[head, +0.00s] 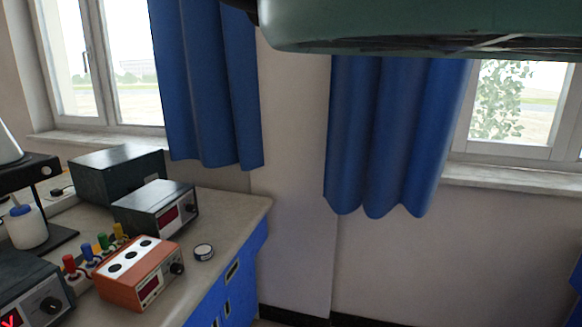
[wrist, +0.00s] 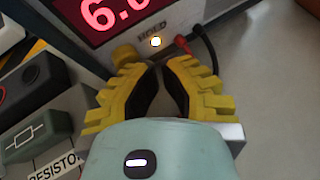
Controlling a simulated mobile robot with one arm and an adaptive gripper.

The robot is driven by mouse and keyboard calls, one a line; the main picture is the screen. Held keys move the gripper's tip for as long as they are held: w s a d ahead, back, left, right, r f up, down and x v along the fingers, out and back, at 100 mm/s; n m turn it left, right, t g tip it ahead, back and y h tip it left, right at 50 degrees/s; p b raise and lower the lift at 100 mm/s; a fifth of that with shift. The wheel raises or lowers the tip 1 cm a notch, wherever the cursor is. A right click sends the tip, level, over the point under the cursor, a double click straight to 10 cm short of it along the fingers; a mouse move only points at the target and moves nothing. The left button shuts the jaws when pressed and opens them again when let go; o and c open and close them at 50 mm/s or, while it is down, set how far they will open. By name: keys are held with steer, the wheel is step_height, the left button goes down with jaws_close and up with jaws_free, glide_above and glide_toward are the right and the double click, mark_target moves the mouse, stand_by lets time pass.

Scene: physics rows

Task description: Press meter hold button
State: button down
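In the wrist view a meter (wrist: 140,14) with a pale front and a red display reading "6.0", cut off at the top, stands just ahead of my gripper. Below the display is the label HOLD, with a small round lit white hold button (wrist: 155,42) under it. My gripper (wrist: 161,64) has yellow ribbed fingers with dark inner pads. The fingertips are together or nearly so, just below the button in the picture, with nothing between them. Contact with the button cannot be told. My gripper is not in the head view.
Beside the button are a yellow knob (wrist: 125,56) and red and black plugs with cables (wrist: 190,44). A box labelled RESISTO (wrist: 45,137) lies left. In the head view a bench (head: 229,208) holds dark instruments (head: 155,208) and an orange box (head: 139,272).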

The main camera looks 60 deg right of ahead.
steer(key=shift+w+a, duration=0.1)
steer(key=shift+a, duration=0.05)
steer(key=shift+r, duration=0.1)
steer(key=shift+s+r, duration=0.1)
steer(key=shift+s, duration=0.15)
stand_by(0.4)
steer(key=shift+s+d+p, duration=0.1)
steer(key=shift+s+d, duration=0.25)
steer(key=shift+s, duration=0.6)
steer(key=shift+s+d+p, duration=0.1)
steer(key=shift+s+d, duration=0.3)
steer(key=shift+s, duration=0.6)
steer(key=shift+s+d+p, duration=0.1)
steer(key=shift+s+d, duration=0.25)
steer(key=shift+s, duration=0.6)
